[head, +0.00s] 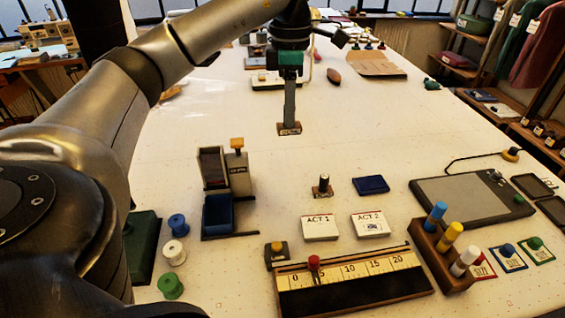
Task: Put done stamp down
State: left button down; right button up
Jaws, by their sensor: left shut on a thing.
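My left gripper (290,112) hangs down over the upper middle of the white table (210,125) in the head view. It is shut on the done stamp (289,129), a small brown block with a pale label on its front. The gripper's fingers hide the stamp's upper part. The stamp looks upright; whether its underside touches the table I cannot tell. A similar stamp with a dark knob (323,186) stands nearer, left of a blue ink pad (371,185). My right gripper is not in view.
Two white cards marked ACT 1 (319,228) and ACT 2 (369,224) lie in front of the pad. A ruler board (350,283), a marker rack (440,258), a grey tablet (470,202) and a blue-bin holder (218,215) stand around. The table around the held stamp is clear.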

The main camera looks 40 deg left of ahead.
pick_arm(q)
notch_tip(320, 180, down, 18)
jog(key=shift+f+b, duration=0.2)
jog(key=shift+b, duration=0.75)
jog(key=shift+f, duration=0.15)
jog(key=c, duration=0.6)
grip_release()
jog(key=shift+c, duration=0.2)
notch_tip(320, 180, up, 12)
jog(key=shift+w+r+p, duration=0.1)
jog(key=shift+r+p, duration=0.05)
jog(key=shift+p, duration=0.45)
